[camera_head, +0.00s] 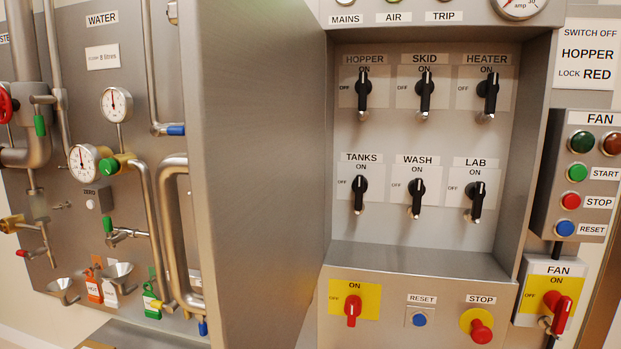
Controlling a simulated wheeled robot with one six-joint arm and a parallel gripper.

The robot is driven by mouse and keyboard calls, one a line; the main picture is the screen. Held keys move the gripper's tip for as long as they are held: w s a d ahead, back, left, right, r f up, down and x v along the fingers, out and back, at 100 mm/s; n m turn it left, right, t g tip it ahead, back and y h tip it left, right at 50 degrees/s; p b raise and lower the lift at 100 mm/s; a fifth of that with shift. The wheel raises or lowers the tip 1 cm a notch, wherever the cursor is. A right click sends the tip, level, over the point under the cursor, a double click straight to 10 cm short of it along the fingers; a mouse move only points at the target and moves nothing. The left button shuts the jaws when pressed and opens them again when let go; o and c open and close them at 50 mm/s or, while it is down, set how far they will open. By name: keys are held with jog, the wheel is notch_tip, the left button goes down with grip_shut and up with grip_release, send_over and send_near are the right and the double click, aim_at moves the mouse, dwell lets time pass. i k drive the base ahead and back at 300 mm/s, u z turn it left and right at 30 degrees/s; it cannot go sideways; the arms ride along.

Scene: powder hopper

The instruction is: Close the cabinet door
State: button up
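The grey metal cabinet door (255,170) stands wide open, swung out toward me on the left side of the cabinet. It hides part of the wall behind it. The open cabinet (432,225) shows two rows of black rotary switches labelled Hopper, Skid, Heater, Tanks, Wash and Lab. The black handles all point up toward ON, the Heater one slightly tilted. My gripper is not in view.
Below the cabinet, a panel holds a red switch (352,310), a blue reset button (419,319) and a red stop knob (480,328). A fan control box (582,175) is at right. Pipes and gauges (117,104) fill the wall left of the door.

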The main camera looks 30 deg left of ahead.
aim_at(254, 72)
jog(key=z, duration=1.35)
jog(key=k, duration=1.3)
jog(key=u, duration=2.05)
jog(key=k, duration=1.3)
jog(key=u, duration=0.2)
jog(key=i, duration=0.75)
jog(key=u, duration=0.3)
